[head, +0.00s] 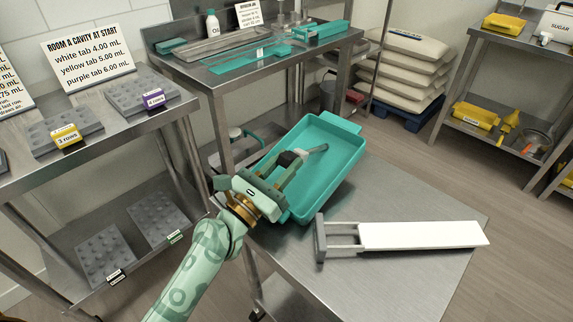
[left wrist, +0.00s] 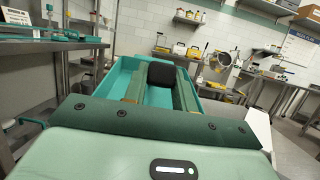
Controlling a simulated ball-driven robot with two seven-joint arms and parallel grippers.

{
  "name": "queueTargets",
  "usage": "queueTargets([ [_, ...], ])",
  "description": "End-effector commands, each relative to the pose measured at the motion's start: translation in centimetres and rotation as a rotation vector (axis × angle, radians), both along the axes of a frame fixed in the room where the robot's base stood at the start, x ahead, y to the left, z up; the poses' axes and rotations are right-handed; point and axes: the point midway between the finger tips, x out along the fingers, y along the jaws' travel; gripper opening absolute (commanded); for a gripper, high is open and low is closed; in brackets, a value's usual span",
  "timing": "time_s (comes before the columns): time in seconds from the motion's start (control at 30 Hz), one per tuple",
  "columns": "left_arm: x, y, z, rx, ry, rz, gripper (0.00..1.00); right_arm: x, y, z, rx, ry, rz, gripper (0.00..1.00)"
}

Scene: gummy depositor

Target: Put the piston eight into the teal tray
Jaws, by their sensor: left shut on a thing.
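My left gripper (head: 288,168) is over the teal tray (head: 345,150), near its left side. It is shut on the piston eight (head: 315,149), which shows as a short grey rod with a pale band and a dark end at the fingers. In the left wrist view a dark block (left wrist: 160,73) sits between the two fingers, with the teal tray (left wrist: 122,72) behind and around it. The piston lies within the tray's outline; I cannot tell whether it touches the floor. I see no other piston in the tray. My right gripper is not in view.
The tray stands on a steel table (head: 400,190). A grey frame with a long white plate (head: 420,235) lies at its front right.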

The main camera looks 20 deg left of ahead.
Motion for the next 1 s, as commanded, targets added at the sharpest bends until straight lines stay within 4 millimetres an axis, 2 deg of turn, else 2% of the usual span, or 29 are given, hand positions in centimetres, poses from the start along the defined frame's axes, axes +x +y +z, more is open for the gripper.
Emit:
queueTargets([
  [0.03,-0.1,-0.1,-2.8,0.004,0.049,0.000,0.00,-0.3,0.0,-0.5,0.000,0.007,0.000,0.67],
  [0.33,-0.1,-0.3,-2.9,0.004,0.049,-0.003,0.00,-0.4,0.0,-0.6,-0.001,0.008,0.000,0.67],
  [0.37,-0.1,-0.3,-2.9,0.004,0.049,-0.003,0.32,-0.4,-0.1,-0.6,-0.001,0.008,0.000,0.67],
  [0.43,-0.1,-0.3,-2.9,0.004,0.049,-0.003,0.52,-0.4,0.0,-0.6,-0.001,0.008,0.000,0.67],
  [0.83,-0.1,-0.1,-2.4,0.004,0.040,0.000,0.52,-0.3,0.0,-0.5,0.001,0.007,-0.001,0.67],
  [1.0,-1.4,0.3,-3.0,0.004,0.043,0.001,0.52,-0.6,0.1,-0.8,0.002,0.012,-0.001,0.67],
])
